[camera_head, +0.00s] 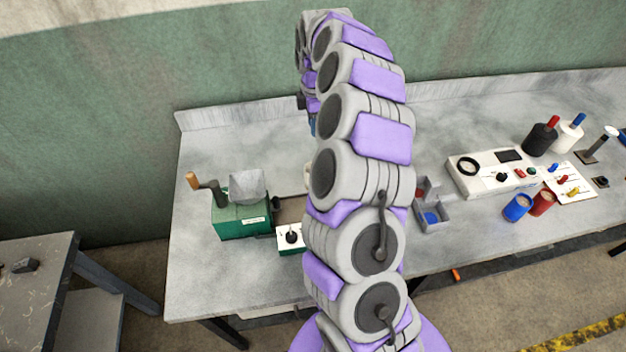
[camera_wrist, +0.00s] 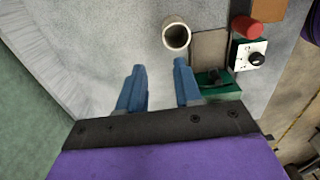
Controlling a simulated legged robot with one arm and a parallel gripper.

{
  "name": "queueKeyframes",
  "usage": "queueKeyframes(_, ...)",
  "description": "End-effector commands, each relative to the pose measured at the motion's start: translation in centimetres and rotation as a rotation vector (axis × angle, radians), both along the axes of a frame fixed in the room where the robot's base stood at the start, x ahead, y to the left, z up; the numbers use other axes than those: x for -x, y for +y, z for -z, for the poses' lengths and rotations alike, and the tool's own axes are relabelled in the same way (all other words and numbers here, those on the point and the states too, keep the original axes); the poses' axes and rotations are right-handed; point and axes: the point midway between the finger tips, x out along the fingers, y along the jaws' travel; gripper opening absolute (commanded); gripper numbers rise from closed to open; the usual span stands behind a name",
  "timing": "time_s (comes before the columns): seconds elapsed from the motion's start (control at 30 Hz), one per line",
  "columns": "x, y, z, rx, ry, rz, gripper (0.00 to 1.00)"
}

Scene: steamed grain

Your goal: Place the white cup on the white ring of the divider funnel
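A cream-white, round, open-topped cylinder (camera_wrist: 165,35), which looks like the white cup, is in the wrist view beyond my fingertips, slightly right of centre. A small pale part (camera_head: 307,177) beside my arm in the head view may be the same thing, mostly hidden. My gripper (camera_wrist: 160,68) is open, its two blue fingers apart with nothing between them. The cylinder is ahead of the right finger and apart from it. In the head view my gripper (camera_head: 312,126) is largely hidden behind my arm. I cannot make out the divider funnel's white ring for certain.
A green crank box (camera_head: 240,222) with a grey hopper (camera_head: 248,186) stands on the bench's left side. A white-topped knob box (camera_head: 290,237) is beside it. The bench's back left is clear.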

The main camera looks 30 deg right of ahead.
Motion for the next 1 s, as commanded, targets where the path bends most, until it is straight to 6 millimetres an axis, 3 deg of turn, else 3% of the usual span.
queueKeyframes(0.5,0.1,0.2,9.9,-0.002,0.005,0.0,0.34)
queueKeyframes(0.77,0.1,0.3,11.7,-0.002,0.003,0.0,0.34)
queueKeyframes(1.0,0.1,1.2,14.8,-0.002,0.002,0.0,0.34)
